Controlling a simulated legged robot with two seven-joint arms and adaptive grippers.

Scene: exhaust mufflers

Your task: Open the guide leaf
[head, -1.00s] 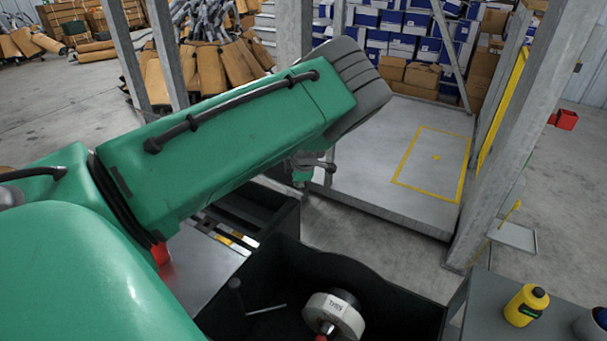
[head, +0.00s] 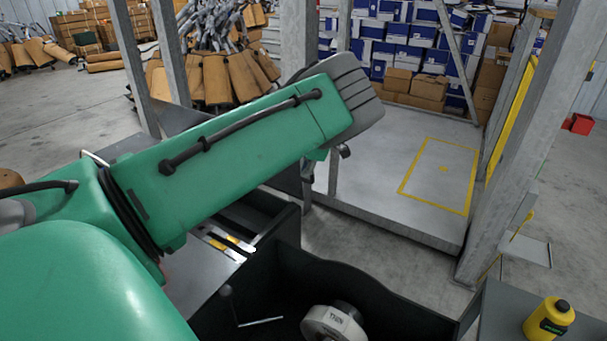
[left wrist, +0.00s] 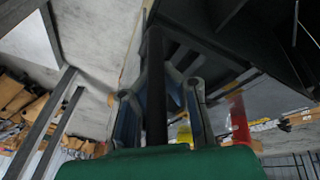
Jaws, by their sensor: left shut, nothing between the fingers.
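My left arm crosses the head view from the left. Its gripper (head: 325,165) is mostly hidden under the green forearm, with only small grey parts showing beside an upright grey post. In the left wrist view the two fingers of the left gripper (left wrist: 160,85) stand at either side of a dark bar. The gripper is shut and holds nothing. I cannot tell for sure which part is the guide leaf. A dark bin-like panel with a wavy top edge (head: 365,275) stands in front of me. My right gripper is not in view.
A white roll (head: 333,322) lies in the dark bin. A yellow bottle (head: 549,320) stands on a grey surface at the lower right. Grey posts (head: 530,135) frame a platform (head: 385,195) with a yellow rectangle. Boxes and mufflers are stacked behind.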

